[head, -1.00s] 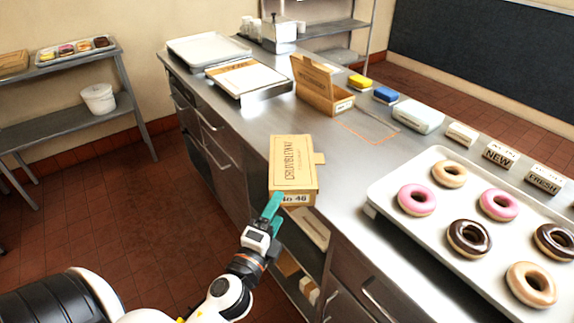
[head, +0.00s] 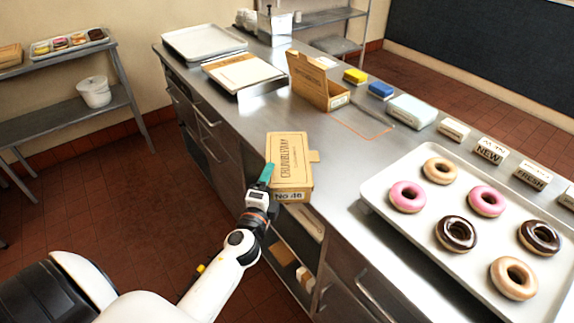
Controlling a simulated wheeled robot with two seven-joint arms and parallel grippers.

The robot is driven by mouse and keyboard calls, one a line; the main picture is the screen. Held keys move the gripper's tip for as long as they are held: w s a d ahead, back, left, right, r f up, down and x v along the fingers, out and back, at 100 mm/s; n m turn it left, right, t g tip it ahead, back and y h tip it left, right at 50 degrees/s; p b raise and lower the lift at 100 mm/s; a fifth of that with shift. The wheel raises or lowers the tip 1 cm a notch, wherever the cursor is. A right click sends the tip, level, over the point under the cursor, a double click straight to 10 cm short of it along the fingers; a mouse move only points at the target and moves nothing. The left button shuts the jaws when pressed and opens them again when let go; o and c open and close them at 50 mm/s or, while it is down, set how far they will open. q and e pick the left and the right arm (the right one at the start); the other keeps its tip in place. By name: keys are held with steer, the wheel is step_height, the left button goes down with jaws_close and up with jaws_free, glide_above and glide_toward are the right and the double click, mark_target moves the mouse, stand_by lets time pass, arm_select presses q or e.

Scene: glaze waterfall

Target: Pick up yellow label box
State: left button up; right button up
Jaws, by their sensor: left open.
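A small yellow box (head: 355,76) lies on the steel counter (head: 352,183) beside a small blue box (head: 380,90). A shut tan carton (head: 290,158) with dark printing and a "No 46" label on its front side lies at the counter's front edge. My left gripper (head: 266,174), with teal fingers, is at the carton's left front corner. It is open, and its fingers overlap the carton's left side in the picture; I cannot tell whether they touch it. The yellow box is well beyond the gripper, farther back on the counter. My right gripper is out of view.
An open tan carton (head: 312,93) stands behind the shut one. A tray (head: 396,228) of donuts fills the counter's right part, with small sign blocks, such as "NEW" (head: 490,150), behind it. A pale tray (head: 203,42) and a flat board (head: 243,72) lie at the far left.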

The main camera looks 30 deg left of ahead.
arm_select(q)
steer(key=shift+w+a, duration=0.15)
steer(key=shift+w, duration=0.3)
steer(key=shift+s, duration=0.1)
steer(key=shift+c, duration=0.3)
